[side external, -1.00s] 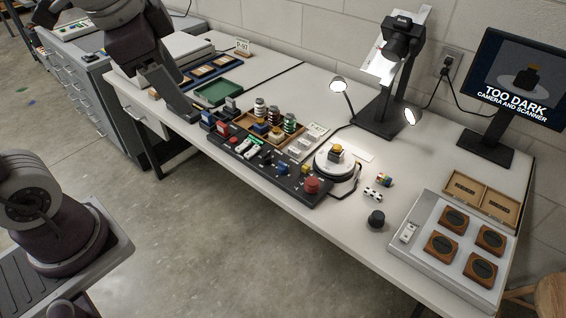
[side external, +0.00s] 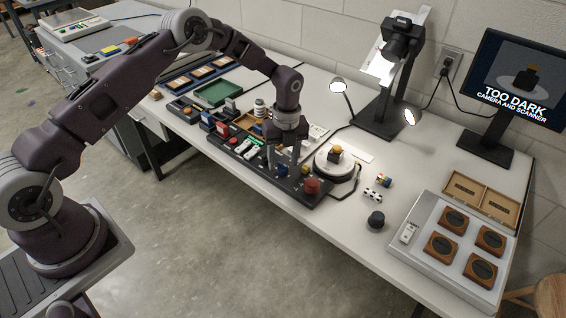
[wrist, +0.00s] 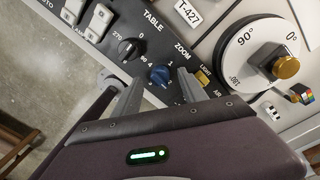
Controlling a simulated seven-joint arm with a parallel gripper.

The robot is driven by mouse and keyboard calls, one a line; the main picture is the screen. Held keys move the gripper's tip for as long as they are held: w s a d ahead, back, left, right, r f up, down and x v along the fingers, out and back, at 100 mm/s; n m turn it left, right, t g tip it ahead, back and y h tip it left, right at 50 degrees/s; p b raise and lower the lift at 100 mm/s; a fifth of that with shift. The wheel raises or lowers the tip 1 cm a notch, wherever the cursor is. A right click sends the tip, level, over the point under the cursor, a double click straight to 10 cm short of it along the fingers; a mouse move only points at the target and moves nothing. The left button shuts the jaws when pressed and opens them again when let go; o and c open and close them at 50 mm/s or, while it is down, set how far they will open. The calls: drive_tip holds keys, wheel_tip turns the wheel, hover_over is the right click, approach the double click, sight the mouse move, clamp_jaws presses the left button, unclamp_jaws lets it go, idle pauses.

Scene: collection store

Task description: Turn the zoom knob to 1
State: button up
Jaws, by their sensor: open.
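The blue zoom knob (wrist: 160,75) sits on the black control panel (side external: 230,158) under the printed word ZOOM, with a 4 and a 1 marked near it. I cannot tell which mark its pointer faces. My gripper (wrist: 161,79) is open, its two grey fingers on either side of the blue knob in the wrist view. I cannot tell whether they touch it. In the side view my gripper (side external: 283,172) points down over the panel and partly hides the knobs there. The monitor (side external: 519,90) reads TOO DARK, CAMERA AND SCANNER.
A black table knob (wrist: 130,48) is close by the zoom knob. White switches (wrist: 98,20), a yellow light control (wrist: 202,77) and a large red button (side external: 312,186) also crowd the panel. The round turntable (side external: 335,170) bears a small object. A camera stand (side external: 385,115) rises behind.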

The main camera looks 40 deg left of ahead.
drive_tip(key=shift+f, duration=0.75)
clamp_jaws()
drive_tip(key=shift+n, duration=0.3)
drive_tip(key=n, duration=0.3)
drive_tip(key=shift+n, duration=0.4)
drive_tip(key=n, duration=0.4)
drive_tip(key=shift+s+h, duration=0.1)
drive_tip(key=shift+h, duration=0.2)
drive_tip(key=n, duration=0.5)
drive_tip(key=shift+a, duration=0.1)
drive_tip(key=shift+n, duration=1.8)
